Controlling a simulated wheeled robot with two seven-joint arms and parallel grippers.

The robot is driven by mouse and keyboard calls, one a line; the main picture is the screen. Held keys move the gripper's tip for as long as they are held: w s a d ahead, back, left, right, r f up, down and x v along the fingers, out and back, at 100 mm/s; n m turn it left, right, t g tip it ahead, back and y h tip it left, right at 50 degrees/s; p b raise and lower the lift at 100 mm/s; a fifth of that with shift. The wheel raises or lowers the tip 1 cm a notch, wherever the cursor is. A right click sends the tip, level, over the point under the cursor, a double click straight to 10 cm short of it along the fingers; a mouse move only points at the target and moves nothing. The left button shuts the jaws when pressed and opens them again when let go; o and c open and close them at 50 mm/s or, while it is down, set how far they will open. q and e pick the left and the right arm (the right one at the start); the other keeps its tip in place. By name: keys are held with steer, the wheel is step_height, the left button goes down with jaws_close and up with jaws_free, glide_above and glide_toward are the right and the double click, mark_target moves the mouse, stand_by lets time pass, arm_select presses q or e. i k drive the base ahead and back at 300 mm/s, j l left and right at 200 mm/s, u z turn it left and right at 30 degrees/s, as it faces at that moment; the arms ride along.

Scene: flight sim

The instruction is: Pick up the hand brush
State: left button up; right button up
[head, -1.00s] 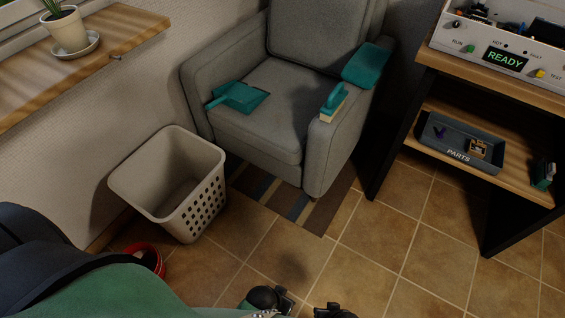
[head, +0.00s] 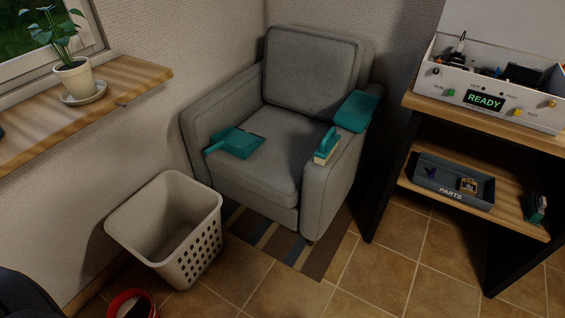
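The hand brush (head: 326,146) has a teal handle and pale bristles. It rests on the front of the right armrest of the grey armchair (head: 254,177) in the head view. A teal dustpan (head: 236,143) lies on the seat towards the left. Neither of my grippers shows in the head view now, so I cannot see whether they are open or shut.
A teal cloth (head: 356,111) lies further back on the same armrest. A shelf unit (head: 487,117) with a parts tray (head: 453,187) stands right. Tiled floor is clear in front.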

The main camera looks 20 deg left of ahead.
mark_target(330, 142)
steer(key=i+l+u, duration=0.15)
steer(key=l, duration=0.2)
steer(key=i+l+u, duration=0.15)
steer(key=l, duration=0.25)
steer(key=i+l+u, duration=0.15)
steer(key=l, duration=0.25)
steer(key=i+l+u, duration=0.1)
steer(key=l, duration=0.35)
steer(key=i, duration=0.1)
